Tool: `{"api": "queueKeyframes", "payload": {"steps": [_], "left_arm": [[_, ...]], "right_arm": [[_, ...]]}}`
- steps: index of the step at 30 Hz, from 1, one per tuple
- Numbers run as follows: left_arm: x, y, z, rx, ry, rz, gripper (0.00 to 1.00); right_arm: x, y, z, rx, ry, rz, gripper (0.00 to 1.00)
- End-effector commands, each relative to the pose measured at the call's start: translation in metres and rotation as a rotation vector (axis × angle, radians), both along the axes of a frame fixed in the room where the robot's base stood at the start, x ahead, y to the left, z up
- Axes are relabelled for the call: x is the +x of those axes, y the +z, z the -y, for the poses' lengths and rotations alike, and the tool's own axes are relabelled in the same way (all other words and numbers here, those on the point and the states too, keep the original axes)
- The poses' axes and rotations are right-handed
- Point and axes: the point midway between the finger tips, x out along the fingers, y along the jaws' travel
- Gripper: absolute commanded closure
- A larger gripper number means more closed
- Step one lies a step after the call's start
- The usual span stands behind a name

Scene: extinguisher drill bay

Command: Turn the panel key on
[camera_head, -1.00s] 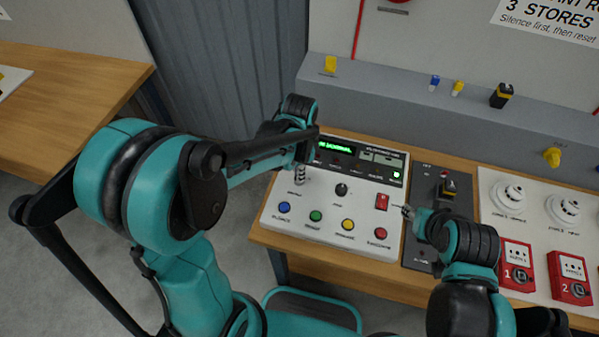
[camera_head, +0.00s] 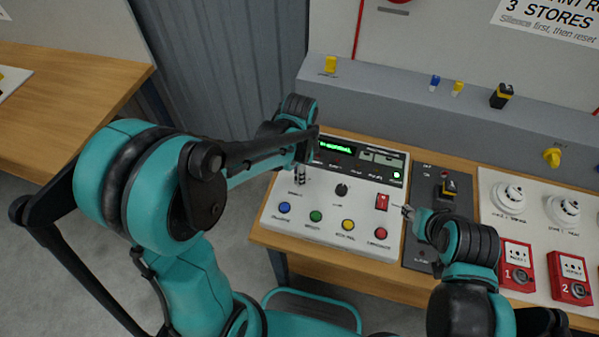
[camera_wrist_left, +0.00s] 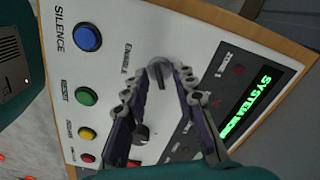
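The panel key (camera_wrist_left: 162,78) is a small grey key on a round lock beside the ENABLE label, seen in the left wrist view. The white control panel (camera_head: 318,205) carries it on the wooden bench. My left gripper (camera_head: 300,178) reaches down over the panel's left part in the head view and hides the key there. In the left wrist view my left gripper (camera_wrist_left: 160,74) has its fingertips on either side of the key, with a narrow gap visible between them and it. My right gripper (camera_head: 407,212) is by the panel's right edge; its opening is too small to tell.
The panel has blue (camera_head: 284,208), green (camera_head: 316,216), yellow (camera_head: 348,225) and red (camera_head: 381,233) buttons, a black knob (camera_head: 341,190), a red switch (camera_head: 382,202) and a lit green display (camera_head: 336,147). Red call points (camera_head: 570,277) and white detectors (camera_head: 509,197) stand at right.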

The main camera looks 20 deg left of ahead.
Motion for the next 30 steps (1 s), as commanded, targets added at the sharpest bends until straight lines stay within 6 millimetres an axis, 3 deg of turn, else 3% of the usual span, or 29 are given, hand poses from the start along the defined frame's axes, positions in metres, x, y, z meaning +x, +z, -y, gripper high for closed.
{"api": "queueKeyframes", "payload": {"steps": [10,24,30], "left_arm": [[0.0,0.01,0.0,0.0,0.0,-0.001,0.74],[0.0,0.102,0.0,0.0,0.0,0.0,0.74],[0.0,0.118,0.0,0.0,0.0,0.0,0.74]], "right_arm": [[0.0,0.0,0.0,0.0,0.0,0.0,0.6],[0.0,0.0,0.0,0.0,0.0,0.0,0.6],[0.0,0.0,0.0,0.0,0.0,0.0,0.6]]}}
